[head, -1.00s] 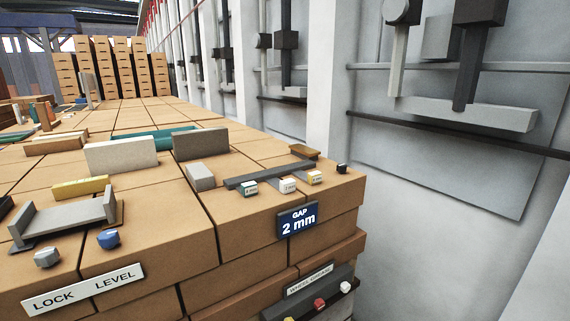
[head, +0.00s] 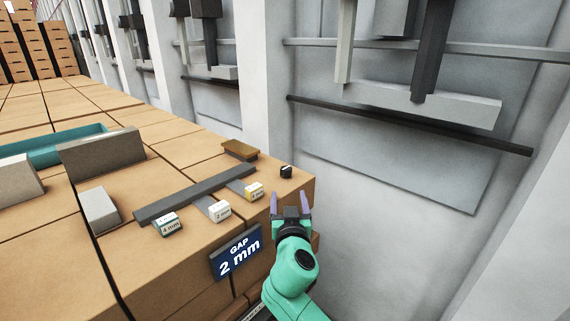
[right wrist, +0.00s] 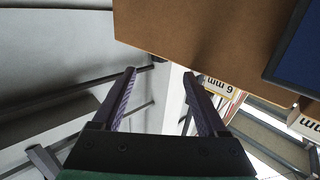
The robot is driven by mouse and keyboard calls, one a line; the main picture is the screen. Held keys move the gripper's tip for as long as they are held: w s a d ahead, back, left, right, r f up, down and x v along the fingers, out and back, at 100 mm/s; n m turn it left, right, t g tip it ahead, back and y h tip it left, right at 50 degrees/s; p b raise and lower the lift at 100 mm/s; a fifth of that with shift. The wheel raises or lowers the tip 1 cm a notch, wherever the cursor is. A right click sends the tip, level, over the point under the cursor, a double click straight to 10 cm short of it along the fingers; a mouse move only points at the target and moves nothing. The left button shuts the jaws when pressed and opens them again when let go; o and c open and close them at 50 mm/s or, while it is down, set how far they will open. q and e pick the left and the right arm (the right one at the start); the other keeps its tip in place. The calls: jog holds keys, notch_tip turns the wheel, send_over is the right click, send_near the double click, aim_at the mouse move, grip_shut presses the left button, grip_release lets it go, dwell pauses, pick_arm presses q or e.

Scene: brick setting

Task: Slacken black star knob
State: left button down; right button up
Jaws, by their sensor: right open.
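A small black knob (head: 286,172) sits on top of the brick stack near its right corner; its star shape is too small to make out. My right gripper (head: 290,203) is just in front of and below it, at the stack's right edge, with its two purple fingers apart and nothing between them. In the right wrist view the open gripper (right wrist: 160,73) points toward the corner of a brown brick (right wrist: 210,35). A small dark piece (right wrist: 158,58) shows by that corner, but I cannot tell whether it is the knob. My left gripper is not in view.
Labelled blocks (head: 219,211) and a dark grey bar (head: 195,194) lie left of the knob. A brown block (head: 240,150) is behind. Open space lies right, before the grey wall.

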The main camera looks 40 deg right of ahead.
aim_at(286, 172)
jog(key=shift+x, duration=0.8)
jog(key=shift+r+p, duration=0.6)
jog(key=shift+r, duration=0.15)
jog(key=shift+w+d+r+p, duration=0.65)
jog(key=shift+w+d, duration=0.1)
jog(key=shift+w, duration=0.2)
jog(key=x, duration=0.2)
jog(key=shift+w+d+f, duration=0.2)
jog(key=shift+w+d, duration=0.05)
jog(key=shift+w, duration=0.05)
jog(key=w+d, duration=0.1)
jog(key=w+d+f+p, duration=0.1)
jog(key=w+d, duration=0.1)
jog(key=shift+w+f, duration=0.15)
jog(key=shift+w, duration=0.05)
jog(key=shift+w+d, duration=0.15)
jog(key=shift+w, duration=0.05)
jog(key=shift+s+r, duration=0.1)
jog(key=shift+r, duration=0.15)
jog(key=shift+f, duration=0.15)
jog(key=c, duration=0.9)
grip_shut()
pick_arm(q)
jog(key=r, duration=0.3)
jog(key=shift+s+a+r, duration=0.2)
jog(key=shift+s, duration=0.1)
